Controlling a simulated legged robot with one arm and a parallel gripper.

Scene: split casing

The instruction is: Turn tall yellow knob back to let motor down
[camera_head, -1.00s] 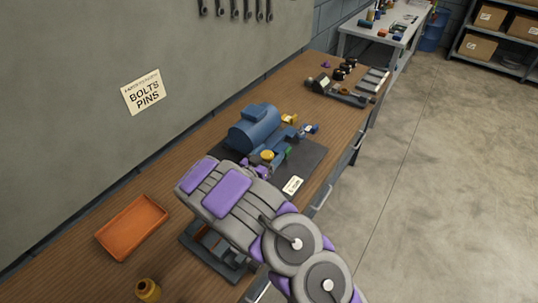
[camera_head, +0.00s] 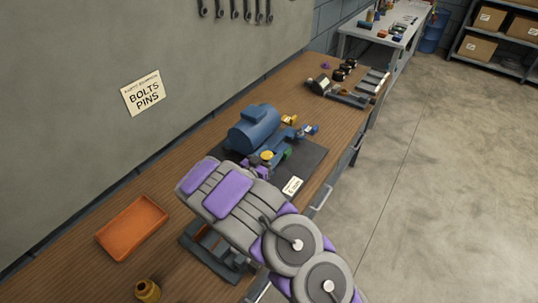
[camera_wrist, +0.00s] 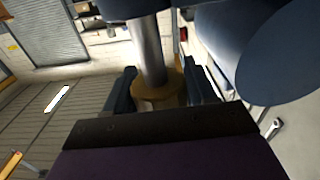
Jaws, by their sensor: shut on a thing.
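The blue motor (camera_head: 254,130) sits on a dark base plate (camera_head: 312,158) on the bench. The yellow knob (camera_head: 267,155) shows just beyond my gripper in the head view. In the wrist view the yellow knob (camera_wrist: 158,92) is a round yellow collar under a grey metal post (camera_wrist: 149,48). My gripper (camera_wrist: 160,90) is shut on the knob, with one dark finger on each side of it. In the head view my arm hides most of the gripper and the near part of the casing. A large blue rounded body fills the upper right of the wrist view.
An orange tray (camera_head: 132,227) and a small yellow-brown part (camera_head: 147,290) lie on the near bench. A white label (camera_head: 292,186) is on the plate's front corner. Dark parts and a tool rack (camera_head: 350,98) stand at the far end.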

